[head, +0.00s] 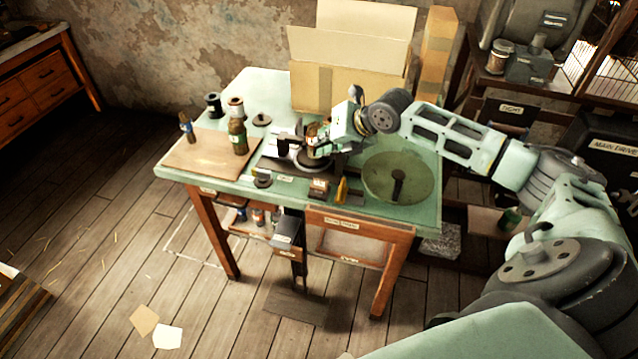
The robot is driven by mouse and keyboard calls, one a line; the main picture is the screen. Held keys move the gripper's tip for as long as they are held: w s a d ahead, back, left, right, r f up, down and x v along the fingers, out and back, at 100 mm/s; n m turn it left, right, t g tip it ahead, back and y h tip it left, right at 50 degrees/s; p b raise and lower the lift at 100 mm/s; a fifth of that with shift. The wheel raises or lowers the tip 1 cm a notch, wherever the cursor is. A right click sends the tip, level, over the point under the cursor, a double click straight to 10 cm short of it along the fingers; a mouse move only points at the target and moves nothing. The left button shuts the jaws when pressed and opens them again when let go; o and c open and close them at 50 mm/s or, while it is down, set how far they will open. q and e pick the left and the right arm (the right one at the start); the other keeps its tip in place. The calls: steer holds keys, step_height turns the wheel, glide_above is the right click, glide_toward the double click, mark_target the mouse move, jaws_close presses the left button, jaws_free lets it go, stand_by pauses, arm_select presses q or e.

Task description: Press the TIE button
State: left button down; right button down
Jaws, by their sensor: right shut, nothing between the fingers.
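The green-topped workbench (225,168) carries a dark machine (282,165) near its middle. A small dark box (319,189) with a pale label stands at the bench's front edge, and a small dark round piece (262,179) sits left of it. The lettering is too small to read, so I cannot tell which is the TIE button. My right gripper (316,142) is shut and empty, over the machine and behind the small box. It appears apart from the box; its fingertips are hard to separate from the machine. My left gripper is out of view.
A large round green disc (384,186) lies right of the machine. Bottles (237,136), spools (214,106) and a brown board (200,157) occupy the left. Cardboard (340,88) stands behind. A yellow piece (341,190) is close beside the small box.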

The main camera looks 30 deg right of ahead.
mark_target(319, 185)
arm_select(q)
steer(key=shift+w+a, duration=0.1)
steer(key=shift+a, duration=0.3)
arm_select(e)
steer(key=shift+d+f, duration=0.1)
